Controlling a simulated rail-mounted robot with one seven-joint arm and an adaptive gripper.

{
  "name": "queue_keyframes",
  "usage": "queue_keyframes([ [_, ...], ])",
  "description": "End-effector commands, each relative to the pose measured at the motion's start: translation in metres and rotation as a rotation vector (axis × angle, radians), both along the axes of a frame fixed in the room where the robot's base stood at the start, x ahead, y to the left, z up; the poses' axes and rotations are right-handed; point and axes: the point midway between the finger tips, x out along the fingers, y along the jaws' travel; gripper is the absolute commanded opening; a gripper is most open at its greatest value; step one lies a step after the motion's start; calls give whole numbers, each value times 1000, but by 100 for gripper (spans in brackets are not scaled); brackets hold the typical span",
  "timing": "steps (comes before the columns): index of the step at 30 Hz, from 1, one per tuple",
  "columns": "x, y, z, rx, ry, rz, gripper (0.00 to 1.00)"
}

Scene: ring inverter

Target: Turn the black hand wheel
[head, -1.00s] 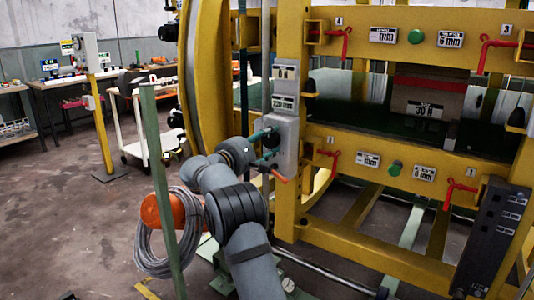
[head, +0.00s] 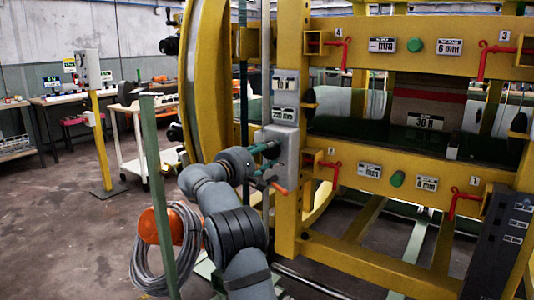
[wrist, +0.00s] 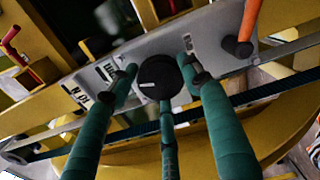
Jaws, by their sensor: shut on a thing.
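The black hand wheel (wrist: 160,78) is a round black knob on the face of a grey control box (head: 286,152). In the wrist view my gripper (wrist: 160,84) has its teal fingers around the wheel, two at its sides and one below it, and is shut on it. In the head view my gripper (head: 264,158) reaches the box from the left, and its fingers mostly hide the wheel. Small labels (wrist: 108,71) sit beside the wheel on the box.
An orange-tipped lever (head: 279,187) sticks out just below the wheel; it also shows in the wrist view (wrist: 243,30). Yellow frame beams (head: 400,160) with red handles (head: 331,168) stand to the right. A green post (head: 158,190) stands left of my arm. Open floor lies further left.

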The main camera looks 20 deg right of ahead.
Motion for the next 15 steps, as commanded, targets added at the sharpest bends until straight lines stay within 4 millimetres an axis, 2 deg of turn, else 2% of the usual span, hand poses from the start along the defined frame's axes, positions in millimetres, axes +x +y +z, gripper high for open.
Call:
queue_keyframes([
  [2,-3,-5,-1,7,-2,-14,22],
  [3,-3,-5,-1,7,-2,-14,50],
  [12,-2,-4,-1,3,-1,-9,67],
  [15,-2,-3,-1,2,0,-7,67],
])
